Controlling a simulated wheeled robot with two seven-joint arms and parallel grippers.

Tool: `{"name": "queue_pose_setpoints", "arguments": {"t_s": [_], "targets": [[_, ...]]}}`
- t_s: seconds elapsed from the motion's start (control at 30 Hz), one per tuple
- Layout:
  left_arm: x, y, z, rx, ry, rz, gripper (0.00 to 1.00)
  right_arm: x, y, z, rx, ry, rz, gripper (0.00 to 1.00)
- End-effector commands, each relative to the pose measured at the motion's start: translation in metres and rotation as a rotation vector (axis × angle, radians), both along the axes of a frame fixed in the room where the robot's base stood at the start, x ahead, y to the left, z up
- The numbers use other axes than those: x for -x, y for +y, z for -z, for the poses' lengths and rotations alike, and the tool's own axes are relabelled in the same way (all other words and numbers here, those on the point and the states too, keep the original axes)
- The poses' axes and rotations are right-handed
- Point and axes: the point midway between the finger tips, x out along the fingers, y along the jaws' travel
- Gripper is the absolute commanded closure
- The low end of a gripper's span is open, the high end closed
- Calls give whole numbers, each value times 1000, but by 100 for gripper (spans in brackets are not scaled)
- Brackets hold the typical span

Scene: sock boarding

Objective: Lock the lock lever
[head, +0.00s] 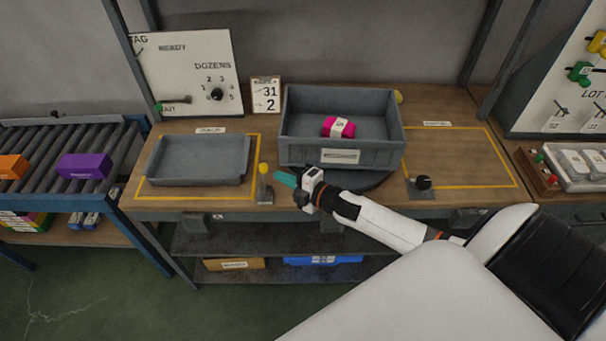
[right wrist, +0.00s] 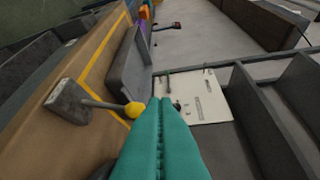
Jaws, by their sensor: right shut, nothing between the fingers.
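The lever with a yellow knob (head: 263,168) stands on a small grey block at the front edge of the bench, between the grey tray and the grey bin. It stands about upright in the head view. In the right wrist view its yellow knob (right wrist: 134,110) is at the end of a thin rod, just left of my fingertips. My right gripper (head: 277,177) has teal fingers, shut and empty, just right of the lever. Its fingers also show in the right wrist view (right wrist: 161,101). Whether they touch the knob, I cannot tell. My left gripper is not in view.
The grey bin (head: 300,155) holds a pink labelled bundle (head: 337,127) and sits on a dark round base behind my right gripper. An empty grey tray (head: 198,178) lies left of the lever. A black knob (head: 423,183) stands at the right, beside a bare yellow-outlined area.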

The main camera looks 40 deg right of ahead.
Motion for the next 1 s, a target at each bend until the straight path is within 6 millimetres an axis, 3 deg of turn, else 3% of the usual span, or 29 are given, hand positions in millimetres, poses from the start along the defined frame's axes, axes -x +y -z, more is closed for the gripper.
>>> {"name": "queue_pose_setpoints", "arguments": {"t_s": [0.2,0.33,0.6,1.0], "targets": [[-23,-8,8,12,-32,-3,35,34,-14,-10,3,1,-4,100],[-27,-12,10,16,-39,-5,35,46,-20,-15,0,2,-1,100],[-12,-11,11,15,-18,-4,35,52,-23,-20,0,0,-1,100],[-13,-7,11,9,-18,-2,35,51,-23,-20,0,0,-1,100]]}}
